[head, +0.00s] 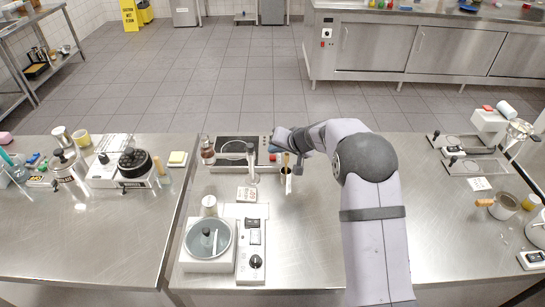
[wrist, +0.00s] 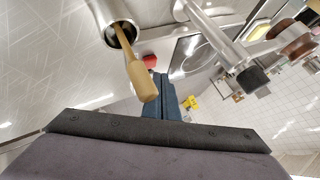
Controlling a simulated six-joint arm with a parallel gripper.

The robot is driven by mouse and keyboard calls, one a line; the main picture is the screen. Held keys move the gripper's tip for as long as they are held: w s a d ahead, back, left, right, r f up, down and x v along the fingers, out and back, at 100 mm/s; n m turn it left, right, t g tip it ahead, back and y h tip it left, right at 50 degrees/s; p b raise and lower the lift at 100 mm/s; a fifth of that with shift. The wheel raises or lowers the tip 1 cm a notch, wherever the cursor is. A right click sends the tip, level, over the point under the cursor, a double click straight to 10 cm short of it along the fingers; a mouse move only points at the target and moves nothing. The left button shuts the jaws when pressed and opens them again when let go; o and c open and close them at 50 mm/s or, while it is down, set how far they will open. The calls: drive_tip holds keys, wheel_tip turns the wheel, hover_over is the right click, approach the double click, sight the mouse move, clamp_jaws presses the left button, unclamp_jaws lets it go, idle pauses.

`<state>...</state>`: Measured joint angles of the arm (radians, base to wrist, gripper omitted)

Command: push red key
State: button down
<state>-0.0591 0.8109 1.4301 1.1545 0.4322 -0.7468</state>
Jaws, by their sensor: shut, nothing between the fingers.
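The red key (head: 272,157) is a small red button at the right edge of the black-topped cooker unit in the head view. In the wrist view the red key (wrist: 149,61) shows as a small red shape just beyond and left of the fingertips. My gripper (wrist: 160,76) is shut and empty, its blue fingers together. In the head view my gripper (head: 272,149) is close to the key, its tip just behind or above it. I cannot tell whether the fingers touch the key.
A metal cup (head: 287,171) with a wooden-handled tool stands close to the key and my gripper. A scale-like device (head: 257,263) sits in front.

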sight(275, 158)
drive_tip(key=shift+f+b, duration=0.85)
drive_tip(key=shift+b, duration=0.4)
idle(0.8)
drive_tip(key=shift+r, duration=0.15)
drive_tip(key=shift+r+p, duration=0.45)
drive_tip(key=shift+r, duration=0.3)
wheel_tip(275, 158, up, 6)
drive_tip(key=p, duration=0.3)
idle(0.4)
idle(0.4)
